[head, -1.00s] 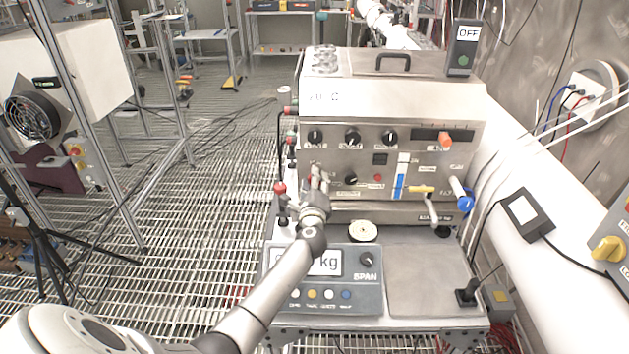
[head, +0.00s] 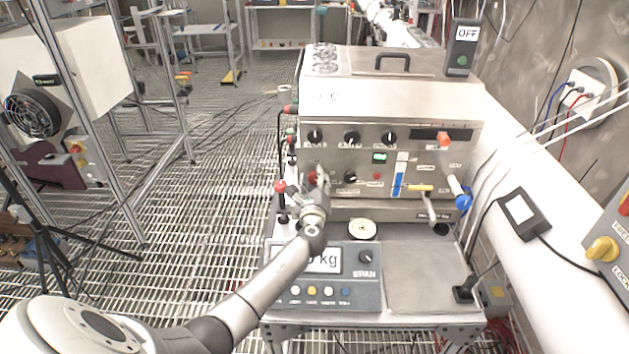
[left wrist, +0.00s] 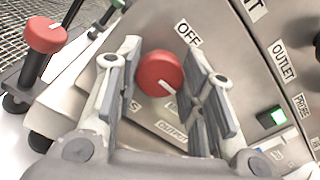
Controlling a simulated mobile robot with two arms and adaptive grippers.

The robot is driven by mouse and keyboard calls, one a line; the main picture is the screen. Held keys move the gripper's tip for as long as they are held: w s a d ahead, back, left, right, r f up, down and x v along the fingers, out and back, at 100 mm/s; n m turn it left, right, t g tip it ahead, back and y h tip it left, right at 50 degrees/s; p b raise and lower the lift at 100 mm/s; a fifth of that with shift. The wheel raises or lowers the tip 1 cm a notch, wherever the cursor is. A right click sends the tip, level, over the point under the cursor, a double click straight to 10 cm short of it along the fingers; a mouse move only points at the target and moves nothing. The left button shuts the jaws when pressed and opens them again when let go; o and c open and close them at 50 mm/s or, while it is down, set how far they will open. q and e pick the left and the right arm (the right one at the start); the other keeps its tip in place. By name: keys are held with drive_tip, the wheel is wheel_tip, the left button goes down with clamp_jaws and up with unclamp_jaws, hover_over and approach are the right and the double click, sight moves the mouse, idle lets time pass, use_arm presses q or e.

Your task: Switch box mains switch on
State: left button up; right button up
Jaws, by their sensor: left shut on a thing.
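A white mark on the knob points to the lower right, away from that label. My left gripper (head: 318,178) is at the left part of the panel. In the left wrist view its two fingers (left wrist: 158,85) stand on either side of the knob and are shut on it. A small green indicator (left wrist: 271,117) is lit; it also shows in the head view (head: 379,157). My right gripper is not in view.
Another red knob on a post (left wrist: 45,36) stands close left of my gripper. A scale with a "kg" display (head: 322,260) lies below my left forearm. A yellow-handled lever (head: 420,188) and blue-ended tap (head: 462,201) are at the panel's right.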

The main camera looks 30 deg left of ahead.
use_arm(q)
drive_tip(key=o, duration=1)
drive_tip(key=v, duration=1.2)
drive_tip(key=shift+f, duration=0.1)
